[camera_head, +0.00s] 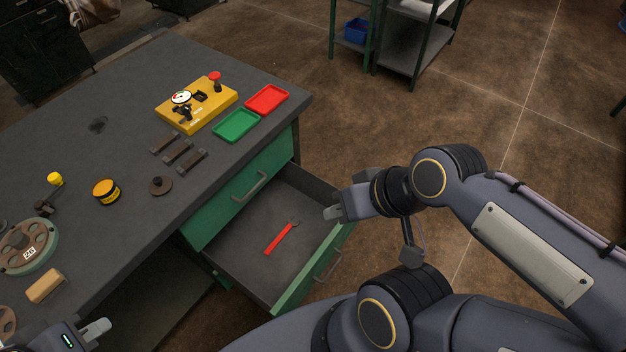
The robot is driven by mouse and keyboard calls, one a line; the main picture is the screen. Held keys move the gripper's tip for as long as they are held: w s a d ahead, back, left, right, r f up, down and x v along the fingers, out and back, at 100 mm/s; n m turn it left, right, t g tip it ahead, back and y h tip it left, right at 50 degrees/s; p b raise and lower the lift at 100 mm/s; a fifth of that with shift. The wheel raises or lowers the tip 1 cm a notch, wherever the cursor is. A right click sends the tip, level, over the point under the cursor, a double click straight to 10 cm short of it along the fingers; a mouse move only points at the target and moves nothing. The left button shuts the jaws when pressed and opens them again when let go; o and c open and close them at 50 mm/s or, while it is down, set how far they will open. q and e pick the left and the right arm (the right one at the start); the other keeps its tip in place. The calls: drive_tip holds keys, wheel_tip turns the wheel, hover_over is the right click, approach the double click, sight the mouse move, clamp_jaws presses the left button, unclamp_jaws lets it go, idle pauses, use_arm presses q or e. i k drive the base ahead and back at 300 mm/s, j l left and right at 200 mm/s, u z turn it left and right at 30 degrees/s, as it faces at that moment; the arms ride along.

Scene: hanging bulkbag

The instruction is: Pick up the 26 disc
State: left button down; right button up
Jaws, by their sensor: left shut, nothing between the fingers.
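The 26 disc (29,253) is a brown round disc with a white 26 label and a central knob. It sits on a round green base at the left edge of the table. My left gripper (97,327) is at the bottom left, below and to the right of the disc and apart from it. It is shut and empty, and only its tip shows clearly. My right gripper (333,213) is over the right side of the open drawer, away from the disc. Its finger gap is not clear.
A tan block (45,286) lies just below the disc. A yellow-black tin (106,191), small brown disc (160,186) and yellow gauge box (205,108) stand on the dark table (110,75). The drawer (235,245) is open with a red tool (280,239) inside.

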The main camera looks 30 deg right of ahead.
sight(23, 244)
drive_tip(key=z, duration=0.4)
drive_tip(key=k+z, duration=0.15)
drive_tip(key=z, duration=0.65)
drive_tip(key=u, duration=2.3)
drive_tip(key=k+j, duration=0.05)
